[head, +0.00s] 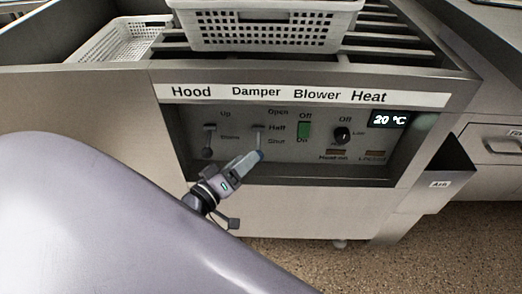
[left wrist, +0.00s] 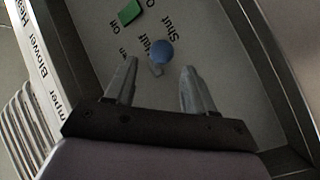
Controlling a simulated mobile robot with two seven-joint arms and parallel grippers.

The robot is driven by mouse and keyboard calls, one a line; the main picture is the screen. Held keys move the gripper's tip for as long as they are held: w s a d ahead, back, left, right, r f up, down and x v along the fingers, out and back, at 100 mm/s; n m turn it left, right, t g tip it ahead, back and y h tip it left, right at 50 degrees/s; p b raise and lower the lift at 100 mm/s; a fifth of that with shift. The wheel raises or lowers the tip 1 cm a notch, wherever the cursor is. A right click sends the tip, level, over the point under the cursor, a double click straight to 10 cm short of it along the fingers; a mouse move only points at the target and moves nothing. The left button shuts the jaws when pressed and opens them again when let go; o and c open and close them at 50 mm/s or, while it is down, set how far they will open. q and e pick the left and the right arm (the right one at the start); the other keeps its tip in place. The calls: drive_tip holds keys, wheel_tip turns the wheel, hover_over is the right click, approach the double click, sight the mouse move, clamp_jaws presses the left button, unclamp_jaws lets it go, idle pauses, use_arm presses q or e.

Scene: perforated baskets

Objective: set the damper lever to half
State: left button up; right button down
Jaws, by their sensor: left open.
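The damper lever (head: 259,139) is on the grey control panel under the "Damper" label. Its shaft points down and its blue knob (head: 260,155) sits low, near the "Shut" mark and below "Half". My left gripper (head: 248,162) is at the knob and covers part of it in the head view. In the left wrist view the left gripper (left wrist: 158,78) is open, and the blue knob (left wrist: 162,52) lies just ahead of the gap between its fingers. I see no clear contact. My right gripper is not in view.
The hood lever (head: 207,142) is left of the damper lever. A green blower switch (head: 304,130) and a black heat knob (head: 342,135) are to the right. A display (head: 389,120) reads 20 °C. White perforated baskets (head: 265,28) stand above. An ash bin (head: 440,180) is at the right.

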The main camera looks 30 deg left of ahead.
sight(258, 147)
use_arm(q)
drive_tip(key=shift+w+d+b, duration=0.15)
drive_tip(key=shift+w+b, duration=0.15)
drive_tip(key=shift+w, duration=1.2)
drive_tip(key=shift+w+d+b, duration=0.15)
drive_tip(key=shift+w+b, duration=0.15)
drive_tip(key=shift+w, duration=1.15)
clamp_jaws()
